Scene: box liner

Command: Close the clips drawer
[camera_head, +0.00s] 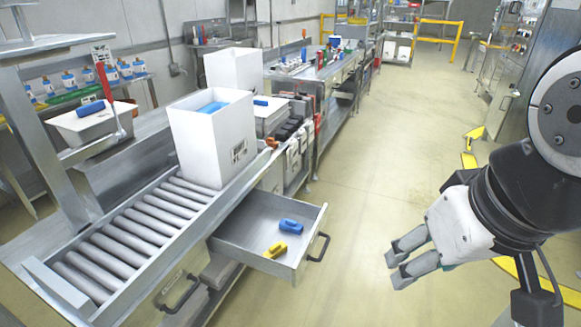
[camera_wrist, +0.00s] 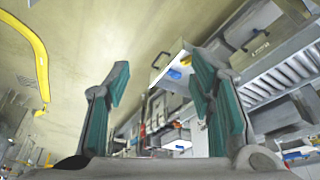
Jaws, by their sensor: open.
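The clips drawer (camera_head: 245,238) is pulled out from under the roller conveyor, a grey open drawer with a dark handle (camera_head: 319,247) on its front. A blue clip (camera_head: 291,226) and a yellow clip (camera_head: 276,250) lie in it. In the wrist view the drawer (camera_wrist: 166,62) shows beyond the fingers, tilted, with the clips small inside. My gripper (camera_head: 398,260) is open and empty, to the right of the drawer and apart from its handle. Its two fingers (camera_wrist: 163,100) stand wide apart in the wrist view.
A second drawer handle (camera_head: 180,292) shows on the closed front left of the open drawer. A tall white box (camera_head: 212,138) stands on the roller conveyor (camera_head: 130,232). The floor (camera_head: 400,150) between the drawer and my arm is clear.

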